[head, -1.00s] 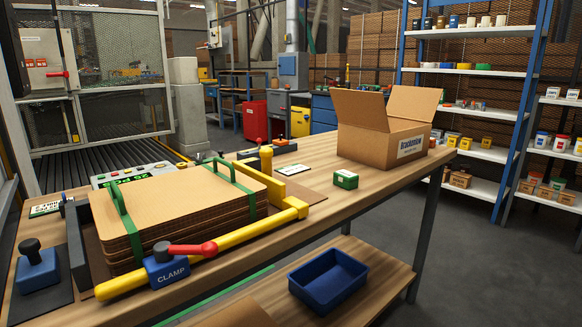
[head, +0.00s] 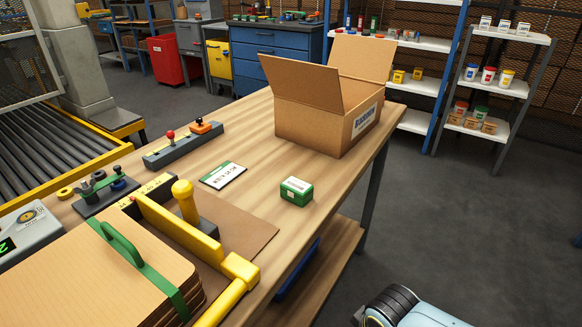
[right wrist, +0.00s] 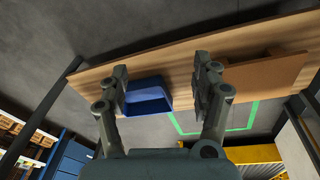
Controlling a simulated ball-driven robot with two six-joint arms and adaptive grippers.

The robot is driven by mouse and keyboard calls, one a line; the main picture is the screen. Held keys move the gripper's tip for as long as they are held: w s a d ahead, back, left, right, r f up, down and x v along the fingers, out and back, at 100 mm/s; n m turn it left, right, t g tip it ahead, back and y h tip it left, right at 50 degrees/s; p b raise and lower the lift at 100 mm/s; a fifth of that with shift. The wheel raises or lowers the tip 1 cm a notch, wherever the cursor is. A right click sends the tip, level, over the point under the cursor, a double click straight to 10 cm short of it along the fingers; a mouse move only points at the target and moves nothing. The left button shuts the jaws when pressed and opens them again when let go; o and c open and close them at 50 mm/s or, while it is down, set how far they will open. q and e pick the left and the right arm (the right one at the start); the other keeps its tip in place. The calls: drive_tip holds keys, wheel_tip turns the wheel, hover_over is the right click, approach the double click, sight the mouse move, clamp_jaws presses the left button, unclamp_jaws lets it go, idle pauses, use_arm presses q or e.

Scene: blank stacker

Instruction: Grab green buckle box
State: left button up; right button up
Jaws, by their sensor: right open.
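The small green buckle box (head: 296,191) with a white label on top sits upright on the wooden table (head: 262,140), near its front edge. Nothing touches it. In the head view only a pale blue part of my arm shows at the bottom right, and neither gripper is visible there. In the right wrist view my right gripper (right wrist: 161,82) is open, its two fingers apart with nothing held between them. Past the fingers are a blue bin (right wrist: 147,97) and a wooden shelf surface. The green box is not visible in the right wrist view.
An open cardboard box (head: 322,125) stands behind the green box. A white-and-green card (head: 223,175) lies to its left. Floor at the right is clear.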

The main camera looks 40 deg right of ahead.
drive_tip(key=w+a+r+n+p, duration=0.1)
drive_tip(key=w+r+p, duration=0.35)
drive_tip(key=r, duration=0.85)
drive_tip(key=w+r+p, duration=0.3)
drive_tip(key=w+r, duration=0.2)
drive_tip(key=r, duration=0.8)
drive_tip(key=n+g+p, duration=0.1)
drive_tip(key=n, duration=0.1)
approach(297, 184)
drive_tip(key=shift+s+f+y, duration=0.25)
drive_tip(key=shift+f+y, duration=0.1)
drive_tip(key=shift+y, duration=0.05)
drive_tip(key=shift+w+g, duration=0.3)
drive_tip(key=shift+w, duration=0.05)
drive_tip(key=f, duration=1)
drive_tip(key=shift+w+d+f, duration=0.1)
drive_tip(key=shift+d, duration=0.2)
drive_tip(key=c, duration=1.3)
drive_tip(key=shift+c, duration=0.2)
